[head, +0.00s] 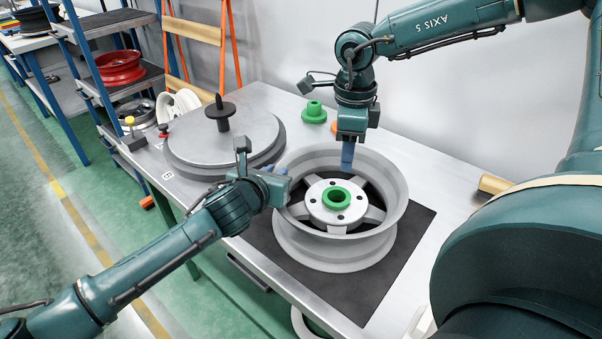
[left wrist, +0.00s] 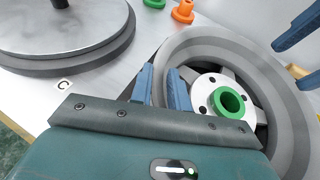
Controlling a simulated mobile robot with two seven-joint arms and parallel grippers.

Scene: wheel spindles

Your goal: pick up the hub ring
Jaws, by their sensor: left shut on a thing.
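A green hub ring (head: 337,198) sits on the centre of the grey wheel (head: 390,215); it also shows in the left wrist view (left wrist: 229,101). A second green ring (head: 314,112) stands on the table behind the wheel. My left gripper (head: 281,182) is shut on the wheel's left rim, its two fingers (left wrist: 163,88) on either side of the rim wall. My right gripper (head: 347,160) points down over the far side of the wheel, behind the hub ring. Its fingers (left wrist: 304,54) are apart in the left wrist view, with nothing seen held.
The wheel lies on a black mat (head: 400,262). A round grey plate with a black-topped post (head: 222,115) stands at left on the table. An orange ring (left wrist: 183,11) is at the back. A shelf rack holds a red wheel (head: 119,68).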

